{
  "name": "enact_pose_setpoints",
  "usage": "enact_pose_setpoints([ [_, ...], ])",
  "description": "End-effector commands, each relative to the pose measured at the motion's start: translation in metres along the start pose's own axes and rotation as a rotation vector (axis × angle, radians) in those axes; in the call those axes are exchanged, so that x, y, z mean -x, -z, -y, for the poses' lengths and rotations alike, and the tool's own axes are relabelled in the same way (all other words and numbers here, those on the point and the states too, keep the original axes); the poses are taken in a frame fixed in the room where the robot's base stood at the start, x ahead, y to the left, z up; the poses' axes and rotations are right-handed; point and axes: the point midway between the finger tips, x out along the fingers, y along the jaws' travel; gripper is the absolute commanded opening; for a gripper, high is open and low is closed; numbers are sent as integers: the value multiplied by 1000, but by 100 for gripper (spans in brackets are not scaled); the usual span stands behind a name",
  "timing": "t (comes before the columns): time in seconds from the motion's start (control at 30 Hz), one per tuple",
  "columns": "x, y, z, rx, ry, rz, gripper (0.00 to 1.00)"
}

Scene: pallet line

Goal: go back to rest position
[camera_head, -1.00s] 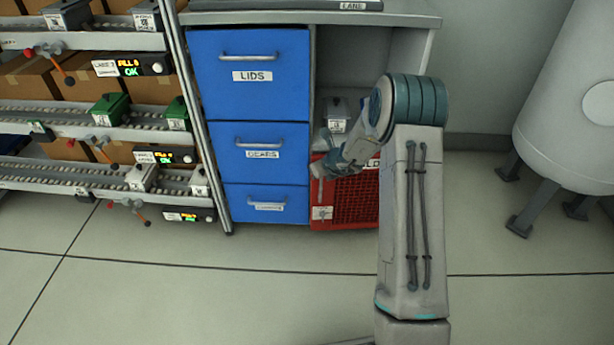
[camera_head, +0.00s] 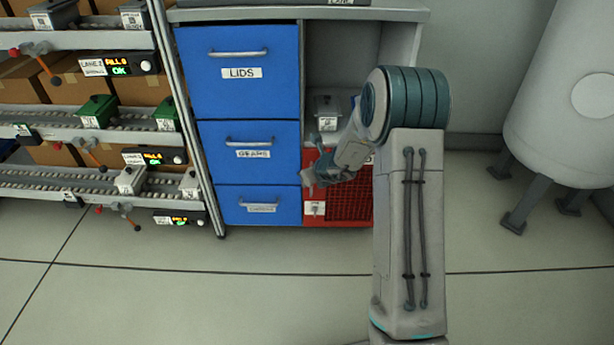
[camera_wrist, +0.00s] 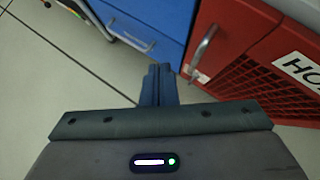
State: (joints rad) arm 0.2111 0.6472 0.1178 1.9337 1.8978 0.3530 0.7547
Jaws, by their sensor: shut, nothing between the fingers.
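My gripper shows in the wrist view (camera_wrist: 160,72) with its two fingers together and nothing between them. In the head view my gripper (camera_head: 308,178) is small and partly hidden by my own wrist. It hangs in front of the cabinet, near the edge between the blue drawers and the red mesh-front bin (camera_head: 348,208). The red bin and its metal handle (camera_wrist: 203,50) also show in the wrist view, beyond the fingers. My arm is bent, its elbow in front of the cabinet's right part.
Blue drawers (camera_head: 245,80) marked LIDS and GEARS are shut. A grey box (camera_head: 327,108) stands on the shelf above the red bin. Roller lanes (camera_head: 110,135) with small boxes are at left, a white tank (camera_head: 570,100) at right. The floor in front is clear.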

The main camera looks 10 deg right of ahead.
Motion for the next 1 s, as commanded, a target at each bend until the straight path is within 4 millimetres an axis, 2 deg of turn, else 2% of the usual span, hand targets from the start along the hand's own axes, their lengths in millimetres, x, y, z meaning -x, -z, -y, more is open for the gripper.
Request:
enact_pose_setpoints([
  [0.03,16,-8,-5,3,2,4,0],
  [0.3,61,-12,-28,4,0,3,0],
  [0.5,77,-12,-36,3,0,1,0],
  [0.73,84,-17,-39,18,-3,5,0],
  [0.87,113,-42,-50,136,-29,21,0],
  [1.0,168,-82,-74,392,-84,45,0],
])
